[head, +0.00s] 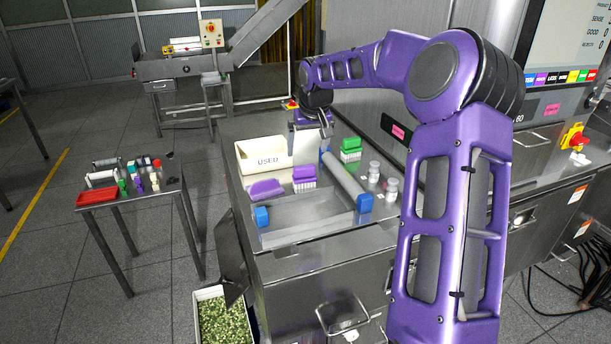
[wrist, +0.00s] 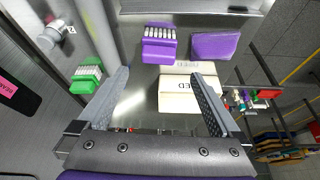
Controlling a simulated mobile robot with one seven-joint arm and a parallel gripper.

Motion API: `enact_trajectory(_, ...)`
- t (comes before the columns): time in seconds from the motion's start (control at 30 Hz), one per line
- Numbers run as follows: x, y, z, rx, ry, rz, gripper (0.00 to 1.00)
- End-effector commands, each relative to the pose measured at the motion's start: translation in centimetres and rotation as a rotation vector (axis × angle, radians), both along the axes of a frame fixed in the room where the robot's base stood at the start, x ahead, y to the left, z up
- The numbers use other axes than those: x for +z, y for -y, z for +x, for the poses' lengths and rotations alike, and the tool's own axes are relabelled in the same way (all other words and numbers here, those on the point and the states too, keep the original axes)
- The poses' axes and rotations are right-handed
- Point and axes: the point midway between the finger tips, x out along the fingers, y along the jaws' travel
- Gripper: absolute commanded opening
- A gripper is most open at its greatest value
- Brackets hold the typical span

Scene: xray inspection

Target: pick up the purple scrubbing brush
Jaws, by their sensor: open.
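The purple scrubbing brush (head: 304,174) lies on the steel worktop, its white bristles showing. In the wrist view the purple brush (wrist: 159,45) is beyond the fingertips, roughly in line with the gap between them. My gripper (head: 313,130) is open and empty, above the far part of the worktop near the bin. In the wrist view its two grey fingers (wrist: 160,76) are wide apart and touch nothing. A flat purple object (head: 266,189) lies to the left of the brush; it is at the upper right in the wrist view (wrist: 215,46).
A white bin marked USED (head: 255,164) stands behind the purple objects. A green brush (head: 350,146) lies behind right. A grey roller with blue ends (head: 343,178) and small metal jars (head: 391,188) are to the right. A recessed steel tray (head: 310,226) is in front.

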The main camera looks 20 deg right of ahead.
Motion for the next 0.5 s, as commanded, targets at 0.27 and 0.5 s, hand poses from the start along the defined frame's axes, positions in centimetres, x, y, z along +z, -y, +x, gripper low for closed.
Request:
enact_trajectory(0.27,-5.6,0.1,2.3,0.001,0.000,0.004,1.00)
enact_trajectory(0.5,-7.4,0.2,3.1,-0.001,0.002,0.001,1.00)
